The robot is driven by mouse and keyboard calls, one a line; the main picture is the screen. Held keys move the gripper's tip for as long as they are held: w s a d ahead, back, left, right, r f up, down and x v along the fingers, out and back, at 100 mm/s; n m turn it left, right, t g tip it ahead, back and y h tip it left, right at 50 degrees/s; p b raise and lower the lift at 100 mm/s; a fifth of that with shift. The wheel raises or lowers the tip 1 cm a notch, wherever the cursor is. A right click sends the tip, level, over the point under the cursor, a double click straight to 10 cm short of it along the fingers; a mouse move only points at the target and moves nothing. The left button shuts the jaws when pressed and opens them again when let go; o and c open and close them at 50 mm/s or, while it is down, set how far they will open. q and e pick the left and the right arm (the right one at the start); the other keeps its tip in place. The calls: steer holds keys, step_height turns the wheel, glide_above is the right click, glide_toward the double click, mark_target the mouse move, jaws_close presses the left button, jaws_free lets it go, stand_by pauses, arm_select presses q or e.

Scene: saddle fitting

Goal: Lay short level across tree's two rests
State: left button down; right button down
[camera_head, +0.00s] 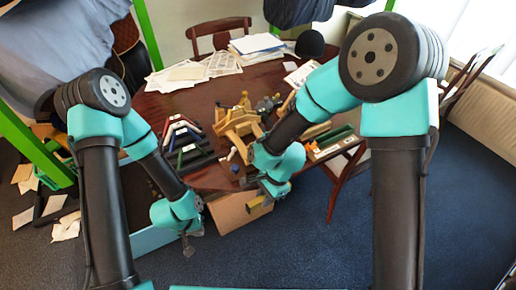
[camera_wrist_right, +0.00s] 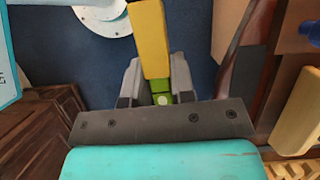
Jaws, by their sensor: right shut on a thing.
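The short level (camera_wrist_right: 150,40) is a yellow bar with a green part near its lower end. My right gripper (camera_wrist_right: 155,92) is shut on it in the right wrist view, and the bar extends away from the fingers.
The dark red table (camera_head: 150,104) carries papers (camera_head: 190,70) at the back and coloured angled pieces (camera_head: 184,140) left of the tree. A cardboard box (camera_head: 232,213) stands below the front edge. A chair (camera_head: 346,170) stands at the right.

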steer(key=w+d+r+n+h, duration=0.1)
steer(key=w+d+r+n, duration=0.3)
steer(key=w+d, duration=0.5)
steer(key=w+d+r+n+g+h, duration=0.1)
steer(key=w+d+r+n, duration=0.3)
steer(key=w+d+r, duration=0.3)
steer(key=w+d, duration=0.2)
steer(key=d, duration=0.1)
steer(key=shift+w+d+g+h, duration=0.3)
steer(key=shift+d, duration=0.1)
